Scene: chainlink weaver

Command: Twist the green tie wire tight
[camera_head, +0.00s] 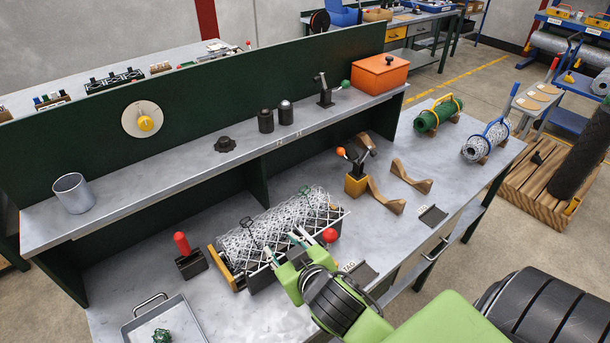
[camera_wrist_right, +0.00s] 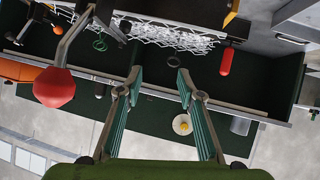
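A roll of silvery chain-link mesh (camera_head: 262,240) lies in a cradle on the bench. Two thin dark-green wire loops show at the mesh, one nearer its left end (camera_head: 246,222) and one nearer its right end (camera_head: 304,190). In the wrist view they are green rings, one to the left (camera_wrist_right: 99,45) and one to the right (camera_wrist_right: 198,46). I cannot tell whether either is twisted. My right gripper (camera_head: 282,243) is at the mesh's front side, fingers apart; the wrist view shows nothing between its fingertips (camera_wrist_right: 158,73). My left gripper is not in view.
A red ball knob (camera_head: 329,235) stands close to the right of my right gripper. A red-handled block (camera_head: 182,243) is left of the cradle. A metal tray (camera_head: 193,322) holds a green tangle (camera_head: 162,336). A raised shelf (camera_head: 120,206) runs behind.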

